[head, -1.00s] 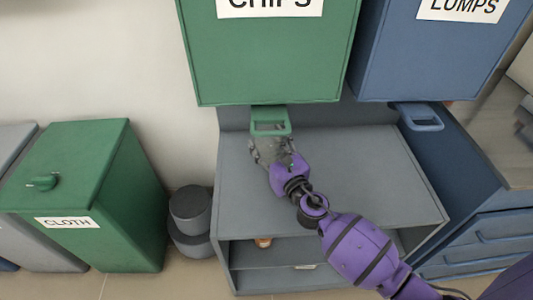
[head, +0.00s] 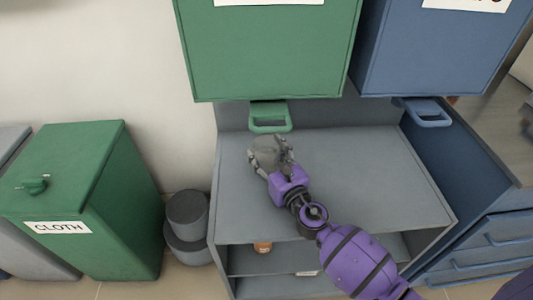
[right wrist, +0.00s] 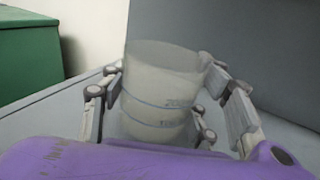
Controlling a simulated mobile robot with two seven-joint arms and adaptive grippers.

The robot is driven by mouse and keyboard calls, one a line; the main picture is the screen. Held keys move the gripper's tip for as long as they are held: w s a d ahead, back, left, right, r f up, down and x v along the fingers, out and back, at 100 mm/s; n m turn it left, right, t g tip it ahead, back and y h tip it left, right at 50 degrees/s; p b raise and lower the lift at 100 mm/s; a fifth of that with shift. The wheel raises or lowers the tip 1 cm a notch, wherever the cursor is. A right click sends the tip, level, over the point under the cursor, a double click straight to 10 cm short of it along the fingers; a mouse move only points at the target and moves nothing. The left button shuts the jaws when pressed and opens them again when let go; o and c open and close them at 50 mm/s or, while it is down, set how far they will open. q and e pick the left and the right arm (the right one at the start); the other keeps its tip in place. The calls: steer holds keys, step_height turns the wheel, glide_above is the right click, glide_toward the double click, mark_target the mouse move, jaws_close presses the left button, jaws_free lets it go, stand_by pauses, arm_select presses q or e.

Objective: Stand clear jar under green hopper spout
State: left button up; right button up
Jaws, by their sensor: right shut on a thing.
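The clear jar (head: 267,153), see-through with blue measuring lines, is held upright or nearly so in my right gripper (head: 268,160). In the right wrist view the jar (right wrist: 160,92) stands between the fingers, which close around its sides. The green hopper (head: 270,50) hangs above, and its green spout (head: 270,128) shows just behind and above the jar in the head view. The jar is over the grey shelf top (head: 350,170). I cannot tell if its base touches it. My left gripper is not in view.
A blue hopper (head: 440,55) with a blue spout (head: 428,122) hangs to the right. A green cloth bin (head: 90,195) and dark round containers (head: 187,215) stand to the left. The shelf top right of my gripper is clear.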

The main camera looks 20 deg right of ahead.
steer(key=o, duration=1.2)
steer(key=shift+s+f, duration=0.15)
steer(key=shift+f, duration=0.45)
steer(key=shift+c, duration=0.2)
steer(key=shift+o, duration=1.4)
steer(key=shift+f, duration=0.15)
steer(key=shift+s, duration=0.1)
steer(key=shift+a, duration=0.1)
steer(key=shift+r+p, duration=0.55)
steer(key=shift+p, duration=0.05)
steer(key=s, duration=0.3)
steer(key=s+d, duration=0.1)
steer(key=s, duration=0.3)
steer(key=s+b, duration=0.1)
steer(key=s, duration=0.2)
steer(key=shift+s+d+r, duration=0.2)
steer(key=shift+s, duration=0.1)
steer(key=shift+s+r, duration=0.15)
steer(key=shift+s, duration=0.25)
